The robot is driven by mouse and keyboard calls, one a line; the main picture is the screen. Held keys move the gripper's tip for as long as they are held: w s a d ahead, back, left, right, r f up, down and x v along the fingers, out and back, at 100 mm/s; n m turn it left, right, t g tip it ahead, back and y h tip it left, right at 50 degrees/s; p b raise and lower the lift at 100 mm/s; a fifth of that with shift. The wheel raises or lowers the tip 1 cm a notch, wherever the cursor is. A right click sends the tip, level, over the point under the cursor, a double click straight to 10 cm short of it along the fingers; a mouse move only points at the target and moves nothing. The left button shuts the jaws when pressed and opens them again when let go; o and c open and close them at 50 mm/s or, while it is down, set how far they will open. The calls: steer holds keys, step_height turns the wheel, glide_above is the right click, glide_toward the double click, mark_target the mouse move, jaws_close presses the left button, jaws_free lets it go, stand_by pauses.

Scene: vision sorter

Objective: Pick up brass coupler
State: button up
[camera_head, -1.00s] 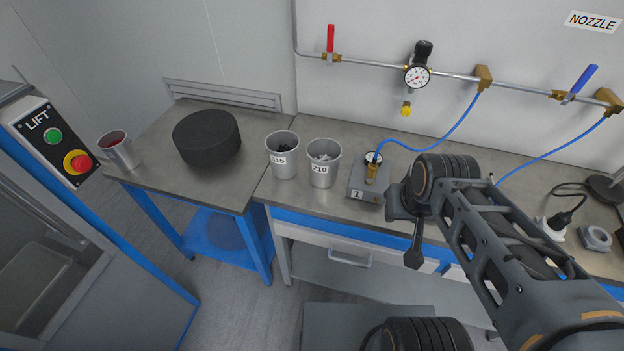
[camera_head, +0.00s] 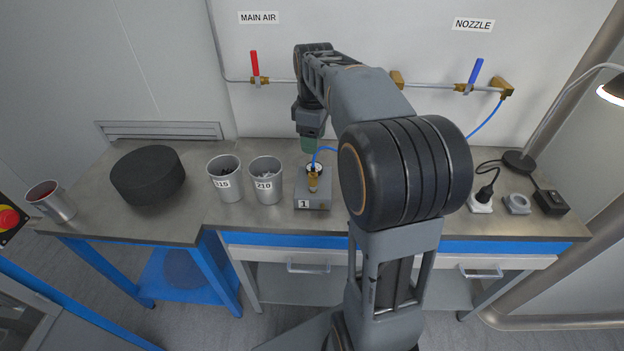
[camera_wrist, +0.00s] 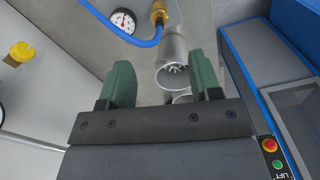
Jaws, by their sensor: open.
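The brass coupler (camera_head: 313,182) stands upright on the front of a grey block (camera_head: 313,200) marked 1, with a blue hose joined to it. In the wrist view the coupler (camera_wrist: 159,13) shows at the top edge, beyond the fingers, with the blue hose (camera_wrist: 130,36) running off it. My gripper (camera_head: 311,146) has green fingers and is above and behind the block, apart from the coupler. In the wrist view my gripper (camera_wrist: 162,82) is open, with nothing between its fingers. A dial gauge (camera_wrist: 123,22) sits beside the coupler.
Metal cups marked 315 (camera_head: 225,180) and 210 (camera_head: 265,181) stand just left of the block. A black round drum (camera_head: 148,175) and another cup (camera_head: 51,202) are further left. The air pipe (camera_head: 430,86) runs along the wall. My arm hides the bench right of the block.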

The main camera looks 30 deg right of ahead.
mark_target(313, 166)
step_height(313, 166, down, 13)
steer(key=shift+w+r, duration=0.15)
steer(key=shift+r, duration=0.05)
stand_by(0.5)
jaws_close()
stand_by(0.4)
steer(key=shift+r, duration=0.8)
steer(key=s+a+r+b, duration=0.1)
steer(key=s+a+r, duration=0.5)
steer(key=s+r, duration=0.5)
steer(key=shift+s+a+r, duration=0.25)
steer(key=shift+s+a, duration=0.15)
steer(key=shift+s, duration=0.25)
